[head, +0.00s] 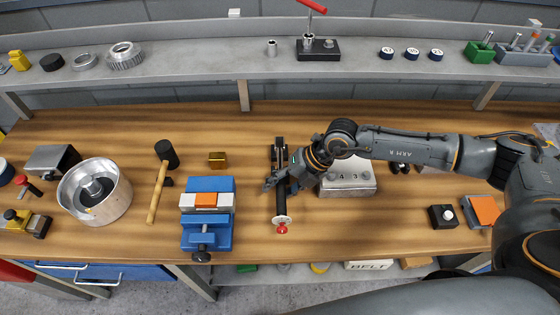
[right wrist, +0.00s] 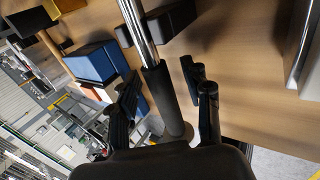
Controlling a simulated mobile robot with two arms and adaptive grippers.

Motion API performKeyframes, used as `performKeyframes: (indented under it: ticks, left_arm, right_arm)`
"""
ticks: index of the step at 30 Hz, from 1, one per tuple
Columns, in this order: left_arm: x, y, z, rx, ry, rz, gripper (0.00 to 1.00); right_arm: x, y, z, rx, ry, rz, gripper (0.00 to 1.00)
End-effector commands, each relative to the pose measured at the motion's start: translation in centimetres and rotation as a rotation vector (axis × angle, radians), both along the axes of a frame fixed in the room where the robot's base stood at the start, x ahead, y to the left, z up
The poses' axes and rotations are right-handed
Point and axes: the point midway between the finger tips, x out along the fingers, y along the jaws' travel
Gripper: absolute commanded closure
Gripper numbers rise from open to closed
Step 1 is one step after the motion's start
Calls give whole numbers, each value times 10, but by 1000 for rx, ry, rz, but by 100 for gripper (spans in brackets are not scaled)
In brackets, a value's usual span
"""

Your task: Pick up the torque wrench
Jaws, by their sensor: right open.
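The torque wrench (head: 281,205) lies lengthwise on the wooden workbench, with a black handle and a red tip toward the front edge. Its far end is by a black holder (head: 279,145). My right gripper (head: 273,182) is over the handle from the right, partly hiding it. In the right wrist view, the wrench's silver shaft and black handle (right wrist: 160,85) run between the two spread fingers of my right gripper (right wrist: 165,95). The fingers look apart from the handle. My left gripper is not in view.
A blue vise (head: 207,225) stands left of the wrench, with a mallet (head: 158,185) beyond it. A grey numbered block (head: 347,188) sits close on the right under my right arm. A shelf (head: 200,68) with parts runs along the back. Bare wood lies right of the wrench's front end.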

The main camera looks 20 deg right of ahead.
Motion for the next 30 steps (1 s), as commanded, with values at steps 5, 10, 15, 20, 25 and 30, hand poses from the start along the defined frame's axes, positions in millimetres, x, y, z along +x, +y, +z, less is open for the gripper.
performKeyframes:
  ticks: [5,10,15,20,25,30]
  left_arm:
    - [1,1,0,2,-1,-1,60]
    - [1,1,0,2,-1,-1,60]
    - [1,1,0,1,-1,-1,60]
    - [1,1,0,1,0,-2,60]
    - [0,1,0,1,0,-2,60]
    - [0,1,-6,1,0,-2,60]
  right_arm:
    - [0,1,-2,1,0,0,51]
    - [0,1,-1,1,-1,-1,76]
    - [0,0,-1,0,-1,-1,100]
    - [2,1,1,3,-7,0,100]
    - [2,1,1,3,-7,0,100]
    - [3,1,7,5,-9,1,100]
